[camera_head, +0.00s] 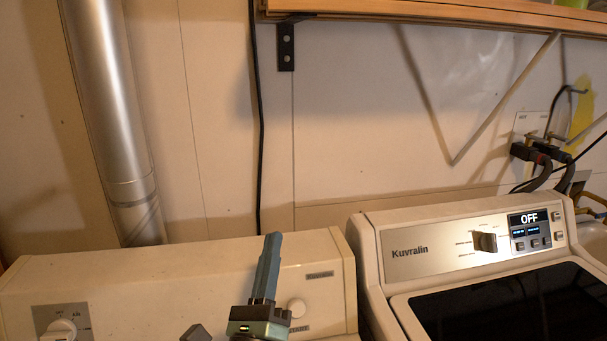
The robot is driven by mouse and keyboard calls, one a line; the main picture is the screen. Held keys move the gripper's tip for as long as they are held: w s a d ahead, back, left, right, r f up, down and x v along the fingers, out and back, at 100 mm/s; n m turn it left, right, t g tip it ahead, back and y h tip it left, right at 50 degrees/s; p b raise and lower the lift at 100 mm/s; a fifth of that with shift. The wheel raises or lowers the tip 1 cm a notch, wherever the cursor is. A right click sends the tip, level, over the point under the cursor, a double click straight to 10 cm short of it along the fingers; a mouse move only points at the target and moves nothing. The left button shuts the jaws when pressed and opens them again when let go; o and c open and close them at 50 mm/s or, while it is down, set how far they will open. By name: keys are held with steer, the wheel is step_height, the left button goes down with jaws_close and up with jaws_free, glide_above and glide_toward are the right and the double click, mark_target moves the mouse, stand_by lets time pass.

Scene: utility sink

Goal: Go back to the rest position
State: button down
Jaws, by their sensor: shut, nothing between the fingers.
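My gripper (268,268) shows at the bottom middle of the head view, its grey-blue fingers pointing up and held together with nothing between them. It is in front of the control panel of the left machine (180,262) and covers part of it. I cannot tell how far the gripper is from the panel. Most of my arm is out of view below.
A Kuvralin washer (408,250) with a dark lid stands at the right, its display reading OFF. A silver duct (112,120) runs up the wall at the left. A wooden shelf (450,14) is above. Hoses and valves (540,155) are on the right wall.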

steer(key=s+r+n+t+y, duration=0.1)
steer(key=s+r+n+y, duration=0.3)
steer(key=r+n, duration=0.65)
steer(key=s+r+n+t+y, duration=0.2)
steer(key=s+r+n+y, duration=0.2)
steer(key=r+n, duration=0.7)
steer(key=s+d+r+n+h, duration=0.4)
steer(key=s+r+n, duration=0.4)
steer(key=s+r, duration=0.1)
steer(key=shift+s+d+r+n+t+h, duration=0.15)
steer(key=shift+d+r+n+t+h, duration=0.2)
steer(key=shift+r, duration=0.25)
